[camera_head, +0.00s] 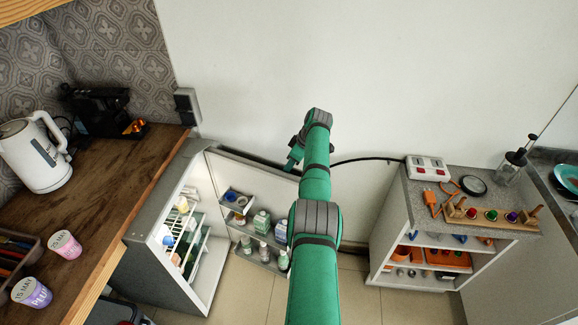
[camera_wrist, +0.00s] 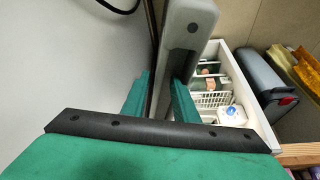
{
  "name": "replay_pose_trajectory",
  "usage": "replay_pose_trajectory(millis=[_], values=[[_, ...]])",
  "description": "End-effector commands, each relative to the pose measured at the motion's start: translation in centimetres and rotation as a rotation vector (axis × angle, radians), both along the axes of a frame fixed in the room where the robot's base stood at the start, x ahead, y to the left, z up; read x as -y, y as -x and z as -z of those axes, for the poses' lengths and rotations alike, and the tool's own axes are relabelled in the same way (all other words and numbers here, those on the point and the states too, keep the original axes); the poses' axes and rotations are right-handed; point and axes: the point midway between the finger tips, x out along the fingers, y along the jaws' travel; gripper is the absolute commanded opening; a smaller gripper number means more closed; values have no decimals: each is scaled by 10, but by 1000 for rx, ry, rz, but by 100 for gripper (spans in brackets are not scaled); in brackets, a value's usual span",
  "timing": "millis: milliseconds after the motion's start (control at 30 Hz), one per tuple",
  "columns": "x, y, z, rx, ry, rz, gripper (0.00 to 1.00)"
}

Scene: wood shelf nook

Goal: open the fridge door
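The small fridge (camera_head: 143,260) stands at the left in the head view, under the end of the wooden counter. Its door (camera_head: 226,177) is swung wide open, showing a lit interior and door racks with bottles and cartons. My gripper (camera_head: 293,160) is at the far, free side of the door, near its top edge, partly hidden by my arm. In the wrist view my gripper's fingers (camera_wrist: 161,88) are apart, one on each side of the door's edge (camera_wrist: 187,38). Whether they touch it is unclear. The fridge's inside, with a wire basket (camera_wrist: 212,98), shows to the right.
The wooden counter (camera_head: 120,180) carries a white kettle (camera_head: 36,155), a black coffee machine (camera_head: 98,110) and two cups. A grey-topped shelf unit (camera_head: 410,200) stands right. The wall is close behind the door; tiled floor (camera_head: 350,295) is clear between fridge and unit.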

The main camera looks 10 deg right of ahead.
Motion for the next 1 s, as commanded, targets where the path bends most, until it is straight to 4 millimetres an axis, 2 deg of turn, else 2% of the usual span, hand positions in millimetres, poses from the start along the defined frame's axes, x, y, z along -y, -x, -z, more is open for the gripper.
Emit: replay_pose_trajectory(millis=[233, 367, 600, 800, 1000], values=[[5, 1, -2, -1, 2, 4, 27], [8, 3, -9, 0, 3, 5, 27], [26, 13, -46, 3, 4, 13, 27], [30, 20, -79, 2, 3, 5, 27], [33, 24, -96, 0, 1, 1, 27]])
